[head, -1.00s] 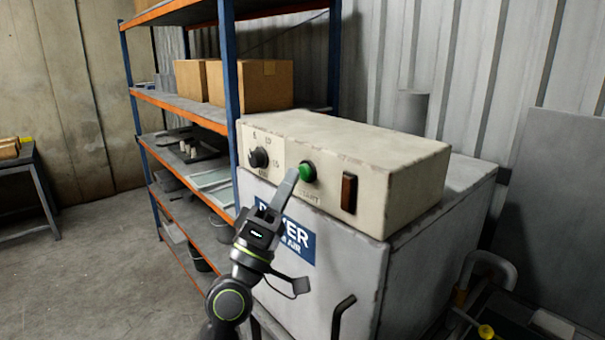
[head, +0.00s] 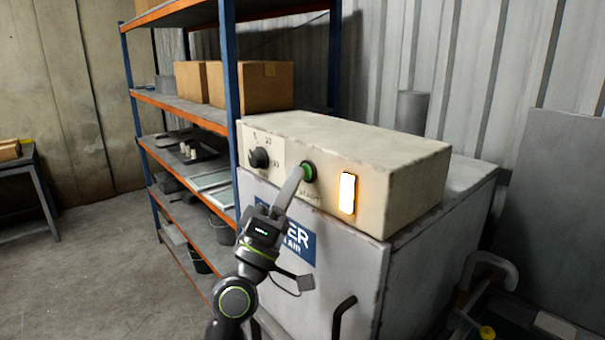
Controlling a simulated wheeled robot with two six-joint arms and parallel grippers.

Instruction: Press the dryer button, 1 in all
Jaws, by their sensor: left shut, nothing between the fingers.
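The dryer (head: 408,195) is a cream control box on top of a grey cabinet. The fingers cover a little of the button's left side. My right gripper is not in view.
A blue and orange shelf rack (head: 230,100) with cardboard boxes (head: 262,85) stands behind and left of the dryer. A black handle (head: 341,312) sticks out from the cabinet front. Open concrete floor (head: 90,270) lies to the left.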

